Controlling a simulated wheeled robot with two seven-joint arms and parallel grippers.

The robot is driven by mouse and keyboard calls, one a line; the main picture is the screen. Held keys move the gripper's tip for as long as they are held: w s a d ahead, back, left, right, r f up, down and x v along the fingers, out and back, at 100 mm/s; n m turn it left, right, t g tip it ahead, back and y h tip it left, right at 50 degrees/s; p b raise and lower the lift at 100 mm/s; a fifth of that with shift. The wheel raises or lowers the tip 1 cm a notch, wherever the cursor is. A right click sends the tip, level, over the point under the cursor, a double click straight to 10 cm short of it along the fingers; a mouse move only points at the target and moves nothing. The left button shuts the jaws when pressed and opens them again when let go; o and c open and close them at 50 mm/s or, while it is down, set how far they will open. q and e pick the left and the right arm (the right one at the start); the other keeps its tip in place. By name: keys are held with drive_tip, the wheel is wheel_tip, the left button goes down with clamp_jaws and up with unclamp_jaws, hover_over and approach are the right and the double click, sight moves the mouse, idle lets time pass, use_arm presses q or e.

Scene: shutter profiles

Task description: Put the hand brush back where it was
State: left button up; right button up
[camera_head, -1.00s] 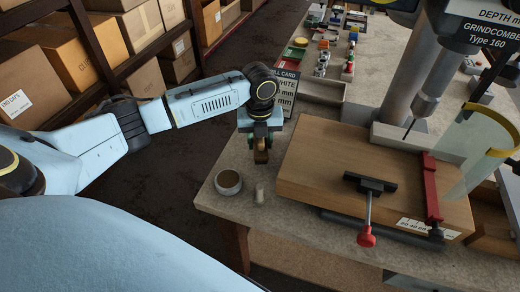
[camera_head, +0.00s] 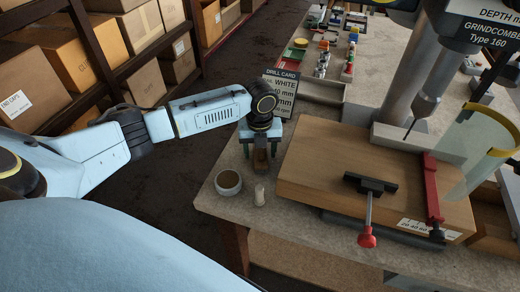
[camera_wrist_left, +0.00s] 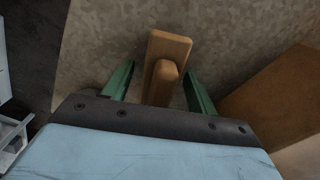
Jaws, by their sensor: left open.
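The hand brush (camera_head: 261,161) is a small brown wooden piece at the left side of the bench top. In the left wrist view it shows as a wooden block with a rounded grip (camera_wrist_left: 168,48). My left gripper (camera_head: 261,147) is directly above it, with its green fingers apart. In the left wrist view one finger is on each side of the grip, with gaps between. The brush's underside is hidden, but it appears to rest on the bench. My right gripper is not in view.
A round cup (camera_head: 228,183) and a small pale cylinder (camera_head: 260,195) stand in front of the brush. A large wooden block (camera_head: 330,165) under the drill press is close on the right. The drill card (camera_head: 281,92) stands behind. The bench's left edge is near.

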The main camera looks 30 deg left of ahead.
use_arm(q)
wheel_tip(320, 180, up, 12)
drive_tip(key=shift+r+p, duration=0.15)
drive_tip(key=shift+p, duration=0.4)
drive_tip(key=shift+s, duration=0.1)
